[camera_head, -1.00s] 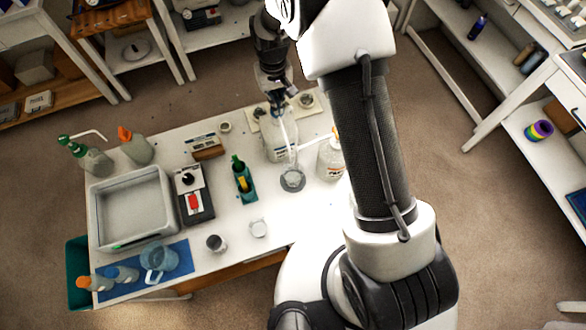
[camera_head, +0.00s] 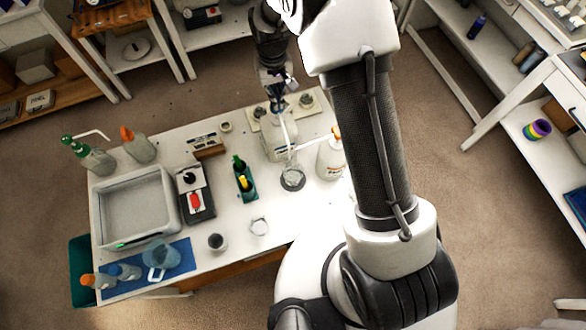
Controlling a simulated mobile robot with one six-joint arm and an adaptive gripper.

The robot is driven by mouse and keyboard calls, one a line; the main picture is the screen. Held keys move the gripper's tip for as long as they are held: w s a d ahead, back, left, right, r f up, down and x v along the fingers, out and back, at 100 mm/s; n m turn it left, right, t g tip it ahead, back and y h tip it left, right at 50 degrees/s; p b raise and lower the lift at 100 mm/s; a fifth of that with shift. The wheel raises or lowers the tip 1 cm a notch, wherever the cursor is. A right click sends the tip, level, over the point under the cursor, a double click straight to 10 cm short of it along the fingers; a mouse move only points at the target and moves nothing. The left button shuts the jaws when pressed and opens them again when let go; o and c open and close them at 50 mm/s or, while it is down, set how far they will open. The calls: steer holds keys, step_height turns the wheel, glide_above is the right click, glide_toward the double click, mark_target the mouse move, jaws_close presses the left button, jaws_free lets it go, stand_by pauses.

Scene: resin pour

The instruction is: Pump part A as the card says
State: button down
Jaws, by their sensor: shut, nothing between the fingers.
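A large pale pump bottle (camera_head: 275,146) stands near the back right of the white table. My gripper (camera_head: 277,104) is shut and empty right above the bottle's pump head; I cannot tell whether it touches the head. The bottle's white spout reaches toward a clear cup (camera_head: 293,173) on a dark round base. The level in the cup is too small to read. Another white bottle with an orange top (camera_head: 330,158) stands to the right, its spout also pointing at the cup. A small card in a wooden holder (camera_head: 208,150) stands to the left, its writing unreadable.
A grey tray (camera_head: 172,205), a black device with a red part (camera_head: 195,200) and a green holder (camera_head: 245,182) stand on the left and middle. A blue mat (camera_head: 190,252) bears a jug and bottles. The front right of the table is mostly clear.

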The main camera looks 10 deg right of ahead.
steer(key=shift+f+b, duration=1.25)
steer(key=shift+f, duration=0.7)
steer(key=shift+r+p, duration=1.4)
steer(key=shift+r, duration=0.8)
steer(key=shift+f, duration=0.15)
